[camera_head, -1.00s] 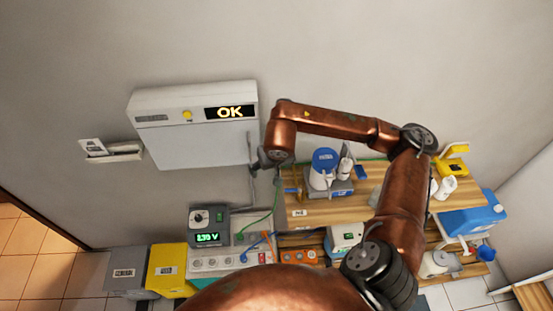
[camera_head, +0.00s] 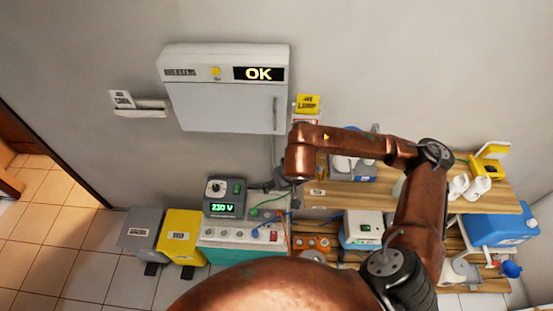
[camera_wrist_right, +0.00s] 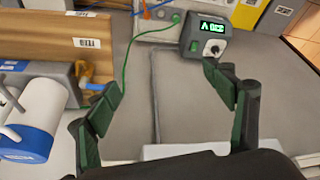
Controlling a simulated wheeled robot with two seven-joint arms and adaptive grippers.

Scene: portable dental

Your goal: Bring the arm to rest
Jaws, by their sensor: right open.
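My right arm (camera_head: 350,143) reaches across the head view from the right, over the wooden shelf. Its gripper (camera_head: 272,183) is small and partly hidden there, below the white wall cabinet and near the grey voltage box. In the right wrist view my right gripper (camera_wrist_right: 163,86) has its two dark green fingers wide apart, with nothing between them but the wall behind. My left gripper is in neither view.
The white wall cabinet (camera_head: 225,105) shows OK. The voltage box (camera_head: 224,198) reads 230 V above a socket strip (camera_head: 238,234). A green cable (camera_wrist_right: 130,50) runs near the gripper. A shelf (camera_head: 475,200) holds devices. Grey (camera_head: 142,235) and yellow (camera_head: 184,236) bins stand left.

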